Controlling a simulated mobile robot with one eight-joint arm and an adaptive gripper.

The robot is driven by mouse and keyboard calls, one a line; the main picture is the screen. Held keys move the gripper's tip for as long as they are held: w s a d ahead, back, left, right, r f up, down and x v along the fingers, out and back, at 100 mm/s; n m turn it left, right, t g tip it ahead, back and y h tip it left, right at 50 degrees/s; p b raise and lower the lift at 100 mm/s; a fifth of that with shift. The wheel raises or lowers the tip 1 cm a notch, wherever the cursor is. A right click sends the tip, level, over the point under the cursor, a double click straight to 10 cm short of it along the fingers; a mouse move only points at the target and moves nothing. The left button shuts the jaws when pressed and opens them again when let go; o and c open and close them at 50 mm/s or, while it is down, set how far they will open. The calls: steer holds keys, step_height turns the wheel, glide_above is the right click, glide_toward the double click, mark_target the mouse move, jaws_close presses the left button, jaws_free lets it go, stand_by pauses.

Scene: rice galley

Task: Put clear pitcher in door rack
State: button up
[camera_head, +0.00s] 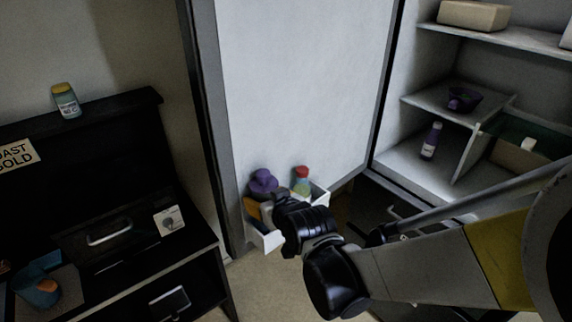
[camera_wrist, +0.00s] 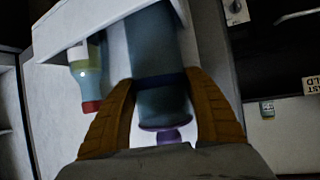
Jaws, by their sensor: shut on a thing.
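The clear pitcher is bluish and see-through in the wrist view (camera_wrist: 158,70), with a purple lid (camera_wrist: 160,135) and a dark band. In the head view its purple lid (camera_head: 263,181) shows above the left part of the white door rack (camera_head: 272,241), low on the open fridge door. The rack also shows in the wrist view (camera_wrist: 90,25). My gripper (camera_head: 262,211) is at the rack, its brown fingers (camera_wrist: 160,100) shut on the pitcher from both sides. The pitcher's base is hidden, so I cannot tell whether it rests on the rack floor.
A bottle with a red cap (camera_head: 301,180) stands in the rack's right part, beside the pitcher. The fridge shelves (camera_head: 415,165) at right hold a purple bowl (camera_head: 463,98) and a purple bottle (camera_head: 431,141). A dark counter (camera_head: 135,245) stands left of the door.

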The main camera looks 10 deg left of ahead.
steer(key=shift+f+b, duration=0.45)
stand_by(0.6)
steer(key=o, duration=1.5)
steer(key=shift+c, duration=0.2)
steer(key=v, duration=1.2)
steer(key=shift+f, duration=0.1)
